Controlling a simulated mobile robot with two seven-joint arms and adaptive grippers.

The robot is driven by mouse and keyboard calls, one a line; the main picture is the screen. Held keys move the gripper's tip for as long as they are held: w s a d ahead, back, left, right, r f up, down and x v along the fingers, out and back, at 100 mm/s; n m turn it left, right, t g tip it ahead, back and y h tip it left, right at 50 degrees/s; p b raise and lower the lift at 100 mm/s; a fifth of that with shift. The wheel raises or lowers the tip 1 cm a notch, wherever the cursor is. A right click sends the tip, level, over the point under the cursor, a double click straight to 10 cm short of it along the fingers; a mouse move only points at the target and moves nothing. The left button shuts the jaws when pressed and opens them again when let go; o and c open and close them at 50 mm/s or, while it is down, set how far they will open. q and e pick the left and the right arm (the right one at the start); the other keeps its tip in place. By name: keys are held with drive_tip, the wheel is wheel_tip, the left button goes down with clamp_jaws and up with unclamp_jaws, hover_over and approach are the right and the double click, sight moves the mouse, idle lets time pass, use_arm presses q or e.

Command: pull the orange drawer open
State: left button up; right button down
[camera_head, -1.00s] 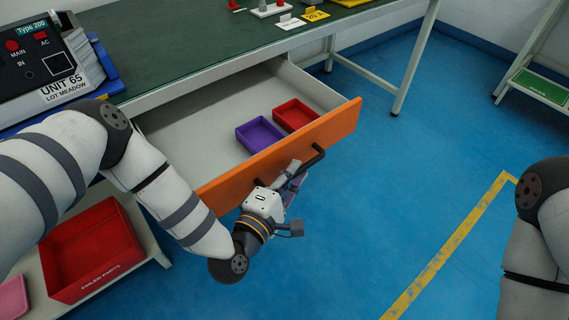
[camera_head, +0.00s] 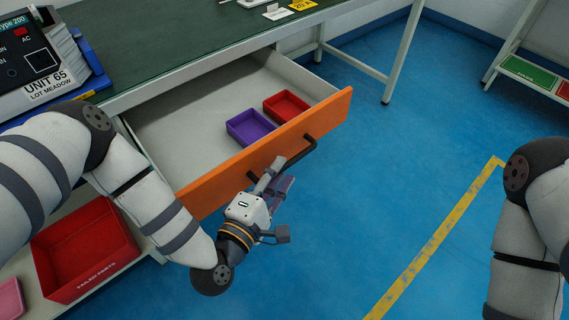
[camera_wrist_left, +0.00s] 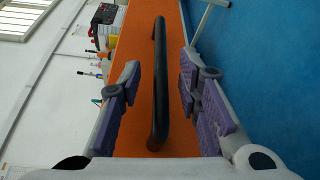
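The orange drawer (camera_head: 208,190) stands well out from under the green-topped bench, its grey inside exposed. Its black bar handle (camera_head: 300,156) is on the orange front. My left gripper (camera_head: 276,173) is just in front of the handle, with its fingers apart. In the left wrist view the handle (camera_wrist_left: 160,85) runs lengthwise between the two spread purple-padded fingers, with a gap on each side. Neither finger appears to press on it. My right gripper is out of view; only part of my right arm shows at the right edge.
A purple bin (camera_head: 250,127) and a small red bin (camera_head: 286,106) sit inside the drawer. A large red bin (camera_head: 85,250) stands on a low shelf at lower left. The bench (camera_head: 190,50) carries a Unit 65 box (camera_head: 35,65). Blue floor in front is clear.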

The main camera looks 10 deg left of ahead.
use_arm(q)
drive_tip(key=v, duration=0.8)
drive_tip(key=shift+s, duration=0.4)
drive_tip(key=shift+a+r, duration=0.1)
